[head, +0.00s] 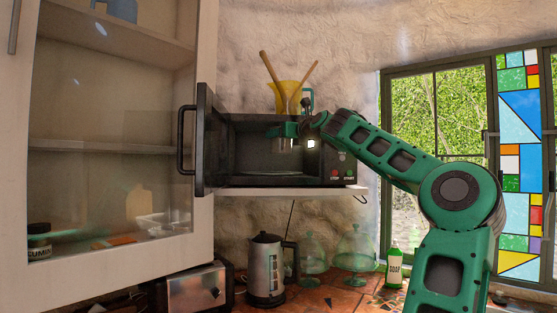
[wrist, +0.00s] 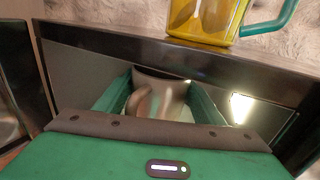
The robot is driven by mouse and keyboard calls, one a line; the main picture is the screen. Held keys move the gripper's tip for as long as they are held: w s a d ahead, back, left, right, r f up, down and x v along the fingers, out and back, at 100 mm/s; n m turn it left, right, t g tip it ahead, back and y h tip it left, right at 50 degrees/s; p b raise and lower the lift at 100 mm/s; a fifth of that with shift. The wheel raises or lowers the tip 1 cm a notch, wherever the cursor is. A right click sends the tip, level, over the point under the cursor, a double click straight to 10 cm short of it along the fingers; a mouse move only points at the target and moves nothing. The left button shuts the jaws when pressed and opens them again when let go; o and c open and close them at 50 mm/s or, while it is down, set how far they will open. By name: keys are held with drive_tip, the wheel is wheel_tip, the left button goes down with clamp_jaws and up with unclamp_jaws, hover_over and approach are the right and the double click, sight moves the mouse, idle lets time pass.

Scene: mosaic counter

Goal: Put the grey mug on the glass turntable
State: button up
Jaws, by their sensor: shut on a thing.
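My gripper (head: 287,131) is shut on the grey mug (head: 284,145) at the front of the open microwave (head: 345,165). In the wrist view the mug (wrist: 172,98) sits between the two green fingers of my gripper (wrist: 158,98), with its handle towards the left. The mug is held near the top of the microwave's opening, above the glass turntable (head: 268,173), which shows as a thin pale strip on the cavity floor. I cannot tell how far inside the mug is.
The microwave door (head: 204,140) stands open on the left, beside a glass-fronted cabinet (head: 110,150). A yellow jug (head: 284,96) with wooden utensils stands on the microwave. A kettle (head: 265,270), toaster (head: 197,290) and green soap bottle (head: 393,268) stand on the counter below.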

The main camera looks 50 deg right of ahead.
drive_tip(key=shift+w+d, duration=2.05)
drive_tip(key=shift+w, duration=0.55)
drive_tip(key=shift+s+f, duration=0.1)
drive_tip(key=shift+f, duration=2.85)
drive_tip(key=shift+d+f, duration=0.1)
drive_tip(key=shift+f, duration=0.4)
drive_tip(key=shift+f, duration=0.15)
drive_tip(key=o, duration=1.4)
drive_tip(key=shift+o, duration=0.2)
drive_tip(key=shift+s, duration=0.7)
drive_tip(key=shift+v, duration=5.2)
